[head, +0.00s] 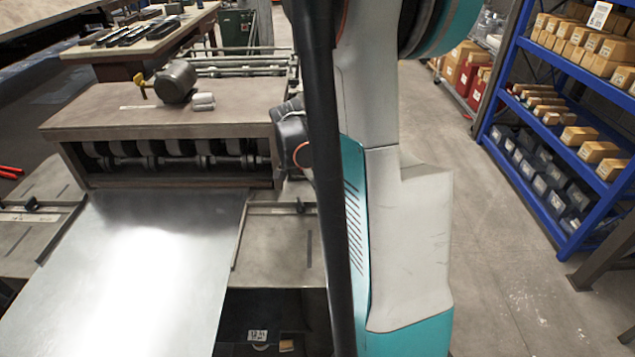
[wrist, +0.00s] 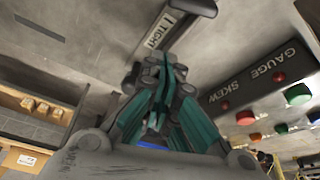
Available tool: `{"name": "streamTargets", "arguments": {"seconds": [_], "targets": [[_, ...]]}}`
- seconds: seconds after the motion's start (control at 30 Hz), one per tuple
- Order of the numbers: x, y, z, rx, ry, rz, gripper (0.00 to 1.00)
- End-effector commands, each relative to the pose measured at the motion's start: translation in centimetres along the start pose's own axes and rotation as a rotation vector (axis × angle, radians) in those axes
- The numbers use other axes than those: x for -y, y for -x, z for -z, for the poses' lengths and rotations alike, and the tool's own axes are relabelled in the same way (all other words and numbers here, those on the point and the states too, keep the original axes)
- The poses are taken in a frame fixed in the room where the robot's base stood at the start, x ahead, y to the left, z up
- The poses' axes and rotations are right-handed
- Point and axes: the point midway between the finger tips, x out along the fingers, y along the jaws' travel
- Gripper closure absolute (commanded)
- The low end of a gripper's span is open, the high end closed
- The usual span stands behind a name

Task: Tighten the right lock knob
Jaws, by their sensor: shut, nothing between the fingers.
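My gripper (wrist: 163,75) shows in the wrist view with its teal fingers closed together and nothing held. Its tips point at a grey machine surface, just below a dark plate marked "TIGHT" (wrist: 160,32). A dark rounded part (wrist: 194,7) sits beside that plate at the top edge; I cannot tell whether it is the right lock knob. I cannot tell whether the tips touch anything. In the head view a small black upright piece (head: 300,205) stands on the right side guide, with a similar one (head: 33,204) on the left. My arm hides much of the machine's right side there.
A metal sheet (head: 135,265) lies on the machine's front table, before the roller housing (head: 165,125).

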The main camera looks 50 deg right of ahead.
Motion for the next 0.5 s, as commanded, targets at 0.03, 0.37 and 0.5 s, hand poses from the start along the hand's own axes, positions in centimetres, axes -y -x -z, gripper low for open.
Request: {"name": "streamTargets", "arguments": {"seconds": [0.03,0.37,0.5], "targets": [[0.0,-1.3,-0.1,0.000,-0.002,0.000,1.00],[0.0,-0.2,-3.4,0.000,0.002,0.001,1.00],[0.0,0.0,-3.8,0.000,0.001,0.000,1.00]]}}
